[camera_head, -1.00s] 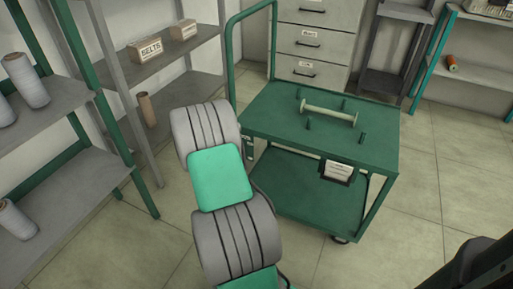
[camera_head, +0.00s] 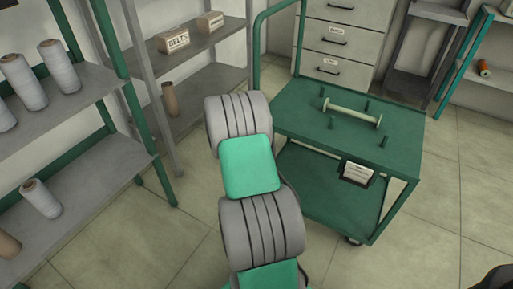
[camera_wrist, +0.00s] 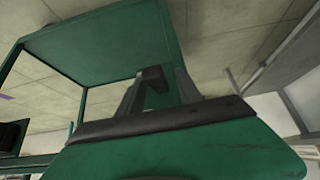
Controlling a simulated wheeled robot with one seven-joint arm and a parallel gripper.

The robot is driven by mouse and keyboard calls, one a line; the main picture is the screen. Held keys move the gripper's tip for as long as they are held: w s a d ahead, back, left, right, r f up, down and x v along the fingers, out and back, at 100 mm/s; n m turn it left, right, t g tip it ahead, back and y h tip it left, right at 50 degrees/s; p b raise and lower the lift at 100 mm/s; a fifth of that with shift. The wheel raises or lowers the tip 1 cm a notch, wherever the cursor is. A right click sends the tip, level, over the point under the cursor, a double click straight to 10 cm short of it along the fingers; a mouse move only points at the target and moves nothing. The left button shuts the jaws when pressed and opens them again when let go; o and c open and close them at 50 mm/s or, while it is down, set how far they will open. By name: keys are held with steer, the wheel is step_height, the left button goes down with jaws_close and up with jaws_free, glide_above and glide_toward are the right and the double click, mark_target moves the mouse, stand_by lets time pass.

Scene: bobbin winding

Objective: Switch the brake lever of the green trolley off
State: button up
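The green trolley (camera_head: 300,120) stands right of my arm in the head view, with an upper deck and a lower shelf (camera_head: 330,190). My arm covers its left side, and I cannot make out the brake lever there. In the wrist view, a green trolley panel (camera_wrist: 100,45) and its frame fill the upper part, close and tilted. My gripper (camera_wrist: 165,80) shows there as two dark fingers, apart, with green visible between them. A dark block (camera_wrist: 151,74) is at the left fingertip; I cannot tell whether it is the finger or the lever. The gripper is hidden in the head view.
A pale bobbin (camera_head: 352,113) lies on the trolley's deck among green pegs. Shelves with thread cones (camera_head: 58,66) stand at the left, and a drawer cabinet (camera_head: 335,40) stands behind.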

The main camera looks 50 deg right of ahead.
steer(key=p+v, duration=0.2)
steer(key=v, duration=0.5)
steer(key=shift+s+a+r, duration=0.1)
steer(key=shift+a+r, duration=0.1)
steer(key=shift+r, duration=0.15)
